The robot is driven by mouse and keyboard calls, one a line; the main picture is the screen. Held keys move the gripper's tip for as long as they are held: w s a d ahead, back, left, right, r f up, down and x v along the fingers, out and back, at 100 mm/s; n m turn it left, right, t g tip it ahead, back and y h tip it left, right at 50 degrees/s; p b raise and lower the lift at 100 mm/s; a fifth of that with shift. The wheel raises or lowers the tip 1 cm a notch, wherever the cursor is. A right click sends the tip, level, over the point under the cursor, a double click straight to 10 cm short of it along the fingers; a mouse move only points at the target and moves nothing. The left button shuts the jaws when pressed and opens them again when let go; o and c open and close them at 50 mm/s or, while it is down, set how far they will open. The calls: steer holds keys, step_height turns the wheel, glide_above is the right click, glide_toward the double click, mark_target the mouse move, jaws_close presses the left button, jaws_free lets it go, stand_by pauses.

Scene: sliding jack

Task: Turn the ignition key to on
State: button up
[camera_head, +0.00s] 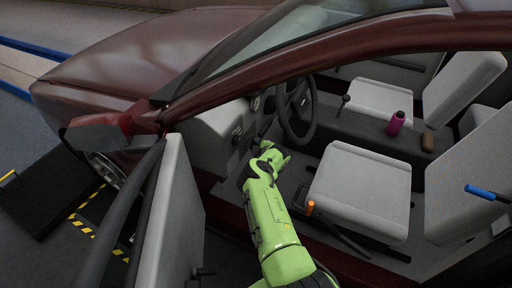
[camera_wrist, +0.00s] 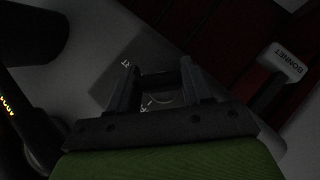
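My green arm reaches through the open driver's doorway, with my gripper (camera_head: 270,150) below and left of the steering wheel (camera_head: 297,108). In the wrist view, the two dark fingers of my gripper (camera_wrist: 160,82) stand apart in front of a grey panel. Between them shows part of a round, marked ignition switch face (camera_wrist: 162,98), with partly hidden lettering beside it. A dark piece (camera_wrist: 162,77), perhaps the key's head, spans the gap between the fingers. The dim light does not show whether the fingers press on it. The key is not visible in the head view.
A lever labelled BONNET (camera_wrist: 284,62) is at the right of the wrist view. The open door (camera_head: 172,215) stands left of my arm.

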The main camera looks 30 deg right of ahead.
steer(key=o, duration=0.4)
steer(key=shift+c, duration=0.2)
steer(key=p+v, duration=1.1)
steer(key=v, duration=0.4)
steer(key=shift+s+r, duration=0.25)
steer(key=shift+s, duration=0.1)
